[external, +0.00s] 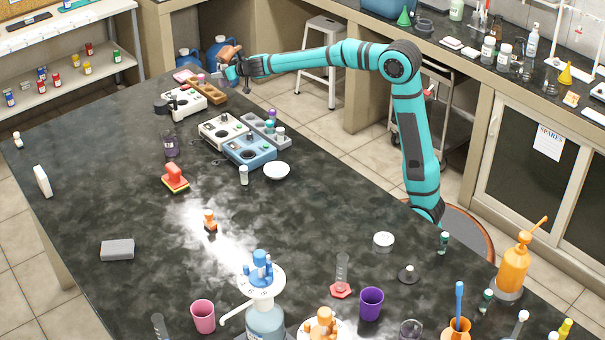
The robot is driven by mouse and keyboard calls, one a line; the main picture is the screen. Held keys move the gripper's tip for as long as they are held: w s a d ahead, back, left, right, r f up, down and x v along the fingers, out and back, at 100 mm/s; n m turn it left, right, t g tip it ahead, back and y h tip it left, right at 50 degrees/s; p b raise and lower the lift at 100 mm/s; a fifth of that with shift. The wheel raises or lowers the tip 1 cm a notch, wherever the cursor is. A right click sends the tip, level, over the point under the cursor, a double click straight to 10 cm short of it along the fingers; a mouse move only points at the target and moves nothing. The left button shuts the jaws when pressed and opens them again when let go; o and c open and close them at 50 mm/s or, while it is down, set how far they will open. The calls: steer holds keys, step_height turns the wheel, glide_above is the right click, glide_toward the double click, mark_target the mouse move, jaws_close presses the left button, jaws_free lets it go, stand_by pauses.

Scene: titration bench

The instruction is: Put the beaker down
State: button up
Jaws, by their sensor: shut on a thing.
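My gripper (238,66) is at the far end of the dark bench, near its right edge, with the arm stretched out to the left. It is shut on a small bluish, see-through thing, which looks like the beaker (231,73). An orange-brown shape (229,52) shows just above it; I cannot tell whether it is part of the grip or a separate thing. The fingers are too small to make out clearly. I cannot tell whether the beaker touches anything below.
A brown wooden rack (207,91) and a white device (184,104) are close by the gripper. More devices (248,150) and a dark glass vessel (171,146) stand nearer. The bench's left part (95,150) is mostly clear. A white stool (322,28) stands beyond the right edge.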

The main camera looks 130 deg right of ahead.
steer(key=w+a+r, duration=0.2)
steer(key=w+a, duration=1.4)
steer(key=w+a+r, duration=0.2)
steer(key=w+a, duration=1.4)
steer(key=shift+d+f, duration=0.15)
steer(key=shift+f, duration=2.5)
steer(key=shift+d+f, duration=0.15)
steer(key=shift+f, duration=2.45)
steer(key=shift+f, duration=0.1)
steer(key=o, duration=1)
steer(key=v, duration=1.2)
steer(key=shift+w, duration=0.15)
